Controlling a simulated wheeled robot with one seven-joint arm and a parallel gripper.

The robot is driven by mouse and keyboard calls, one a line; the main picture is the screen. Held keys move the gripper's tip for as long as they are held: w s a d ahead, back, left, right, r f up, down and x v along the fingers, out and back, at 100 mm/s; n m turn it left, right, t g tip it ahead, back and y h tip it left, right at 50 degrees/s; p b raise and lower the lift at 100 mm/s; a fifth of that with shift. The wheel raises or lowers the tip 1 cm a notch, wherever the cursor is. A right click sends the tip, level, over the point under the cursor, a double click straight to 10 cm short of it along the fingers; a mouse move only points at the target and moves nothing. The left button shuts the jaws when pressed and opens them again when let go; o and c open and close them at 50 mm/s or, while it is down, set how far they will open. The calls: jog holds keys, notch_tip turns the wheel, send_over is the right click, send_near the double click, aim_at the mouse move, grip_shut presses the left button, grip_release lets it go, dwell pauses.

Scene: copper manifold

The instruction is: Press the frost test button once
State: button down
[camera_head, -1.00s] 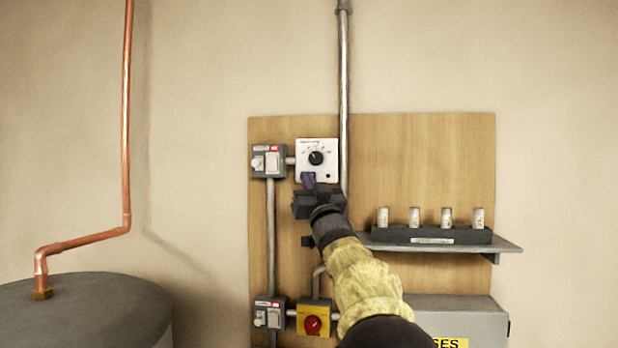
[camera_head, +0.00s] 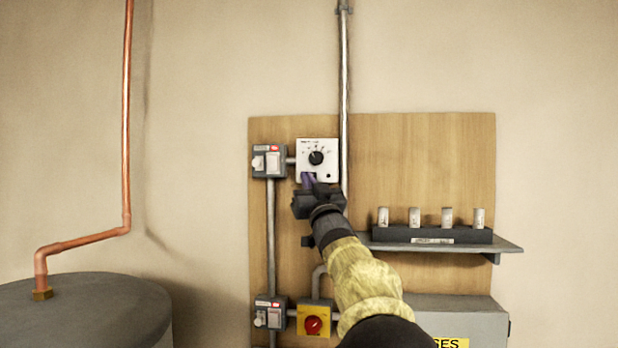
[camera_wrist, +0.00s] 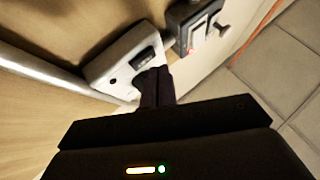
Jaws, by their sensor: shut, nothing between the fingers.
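A white control box (camera_head: 305,148) with a round black dial (camera_head: 316,158) is mounted on the wooden board. It also shows in the wrist view (camera_wrist: 112,62). A small dark round spot (camera_head: 329,174) is low on its right side; I cannot tell whether this is the frost test button. My gripper (camera_head: 308,178) is shut and empty, with its dark purple fingertips at the box's lower left edge. In the wrist view the fingertips (camera_wrist: 152,74) overlap the box beside the dial. They hide part of its face, and contact cannot be told.
A grey switch box (camera_head: 269,161) is just left of the control box. A metal conduit (camera_head: 344,90) runs close on the right. A shelf (camera_head: 510,247) with several white cylinders, a yellow box with a red knob (camera_head: 313,325) and a grey tank (camera_head: 90,300) are lower down.

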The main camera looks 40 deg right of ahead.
jog(key=shift+w+d+r, duration=0.1)
jog(key=shift+d, duration=0.05)
jog(key=shift+w+d, duration=0.15)
jog(key=shift+d, duration=0.1)
jog(key=shift+w+d+p, duration=0.2)
jog(key=shift+d+p, duration=0.05)
jog(key=shift+p, duration=0.15)
dwell(0.7)
dwell(0.3)
jog(key=shift+s+a+f+b, duration=0.2)
jog(key=shift+a+b, duration=0.1)
jog(key=shift+b, duration=0.25)
jog(key=shift+s+a+r, duration=0.1)
jog(key=shift+s+a, duration=0.15)
jog(key=shift+a, duration=0.05)
